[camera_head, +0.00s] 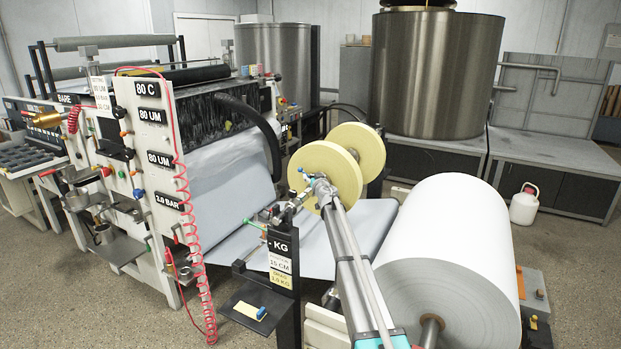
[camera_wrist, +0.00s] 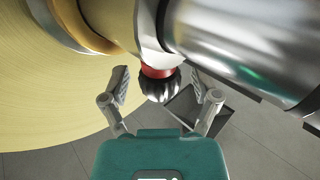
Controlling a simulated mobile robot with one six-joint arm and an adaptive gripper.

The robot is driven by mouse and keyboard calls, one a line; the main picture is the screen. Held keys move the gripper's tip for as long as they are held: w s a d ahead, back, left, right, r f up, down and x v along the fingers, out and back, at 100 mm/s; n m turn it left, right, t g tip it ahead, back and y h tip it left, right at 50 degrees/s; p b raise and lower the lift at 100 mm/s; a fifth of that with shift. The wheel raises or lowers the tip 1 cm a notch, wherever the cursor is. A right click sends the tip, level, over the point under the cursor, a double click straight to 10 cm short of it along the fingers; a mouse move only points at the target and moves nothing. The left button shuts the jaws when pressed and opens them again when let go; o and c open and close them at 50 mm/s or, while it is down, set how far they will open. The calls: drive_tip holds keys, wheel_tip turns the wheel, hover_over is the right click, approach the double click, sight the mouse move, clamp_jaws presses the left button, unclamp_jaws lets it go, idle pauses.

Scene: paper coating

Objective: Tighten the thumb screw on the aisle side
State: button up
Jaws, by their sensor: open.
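A dark ribbed knob with a red collar, apparently the thumb screw (camera_wrist: 160,86), is at the middle of the wrist view. It sits under a shiny metal cylinder (camera_wrist: 240,42). My gripper (camera_wrist: 157,84) is open, with one finger on each side of the knob. A gap shows beside each finger, and no firm contact is visible. In the head view my gripper (camera_head: 306,178) is at the far end of my arm, next to the pale yellow discs (camera_head: 322,172). The knob cannot be made out there.
A large white paper roll (camera_head: 450,250) lies right of my arm. A post with a KG sign (camera_head: 281,246) and a small dark tray (camera_head: 258,308) stands to the left. The coating machine (camera_head: 150,150) with a red coiled hose is farther left. Floor shows below the knob.

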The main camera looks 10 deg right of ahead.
clamp_jaws()
idle(0.4)
drive_tip(key=shift+h, duration=0.4)
drive_tip(key=shift+m+h, duration=1.7)
drive_tip(key=shift+h, duration=0.6)
unclamp_jaws()
